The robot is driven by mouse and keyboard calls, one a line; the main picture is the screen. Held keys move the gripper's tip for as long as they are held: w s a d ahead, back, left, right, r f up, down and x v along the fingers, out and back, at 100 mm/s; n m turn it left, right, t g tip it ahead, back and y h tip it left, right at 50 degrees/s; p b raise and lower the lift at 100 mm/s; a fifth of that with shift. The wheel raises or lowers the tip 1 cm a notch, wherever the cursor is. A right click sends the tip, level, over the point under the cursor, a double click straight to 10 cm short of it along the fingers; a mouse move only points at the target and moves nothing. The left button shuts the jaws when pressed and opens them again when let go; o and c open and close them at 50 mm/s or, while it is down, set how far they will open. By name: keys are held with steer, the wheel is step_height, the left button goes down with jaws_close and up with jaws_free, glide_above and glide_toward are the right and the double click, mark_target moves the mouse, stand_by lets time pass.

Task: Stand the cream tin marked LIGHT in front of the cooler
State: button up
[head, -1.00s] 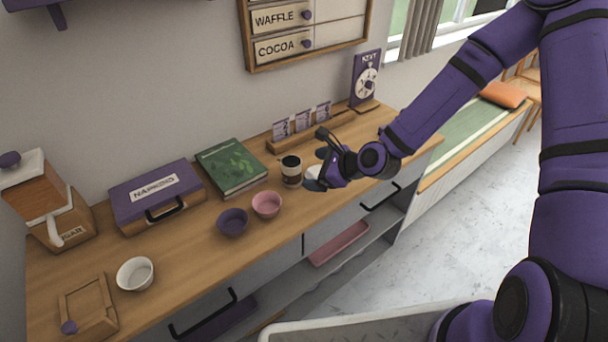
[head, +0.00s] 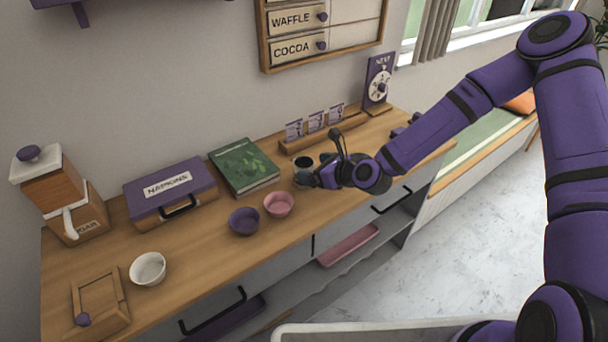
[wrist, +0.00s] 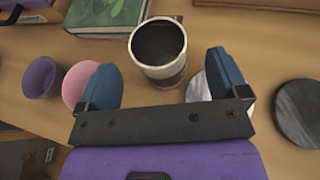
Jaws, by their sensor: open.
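A cream tin (head: 302,172) with a dark top stands upright on the wooden counter, right of the green book. In the wrist view the tin (wrist: 158,50) is just ahead of my gripper, within the span of its fingers. No marking can be read on it. My gripper (wrist: 165,78) has its two blue-padded fingers spread wide with nothing between them. In the head view my gripper (head: 320,170) is at the tin's right side and partly covers it. I cannot make out a cooler in either view.
Pink bowl (head: 279,204) and purple bowl (head: 243,221) stand left of the tin. The green book (head: 243,167) and a card rack (head: 312,138) are behind. A dark disc (wrist: 301,112) and a pale disc (wrist: 198,88) lie right of the tin. The counter's front left-middle is clear.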

mark_target(297, 164)
steer(key=shift+x, duration=2.45)
steer(key=c, duration=1.2)
steer(key=shift+c, duration=0.3)
steer(key=shift+r, duration=0.15)
